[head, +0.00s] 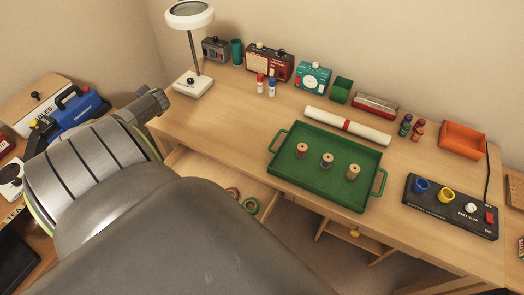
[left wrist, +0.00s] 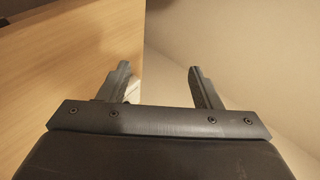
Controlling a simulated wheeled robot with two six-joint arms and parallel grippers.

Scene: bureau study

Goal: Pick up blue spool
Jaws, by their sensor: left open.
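Three small wooden spools stand upright in the green tray (head: 290,178) on the desk. The middle spool (head: 327,160) has a dark bluish band, so it looks like the blue spool. The spool to its left (head: 302,150) and the one to its right (head: 353,172) look brownish. My left gripper (left wrist: 158,70) is open and empty in the left wrist view, with a wood surface and a plain wall behind it. My left arm fills the lower left of the head view, well to the left of the tray. No spool shows in the left wrist view. My right gripper is not in view.
A rolled paper (head: 348,126) lies behind the tray. An orange bin (head: 462,140) and a black control box (head: 450,205) are on the right. A white lamp (head: 193,83) stands at the back left. An open drawer (head: 205,172) is below the desk's front edge.

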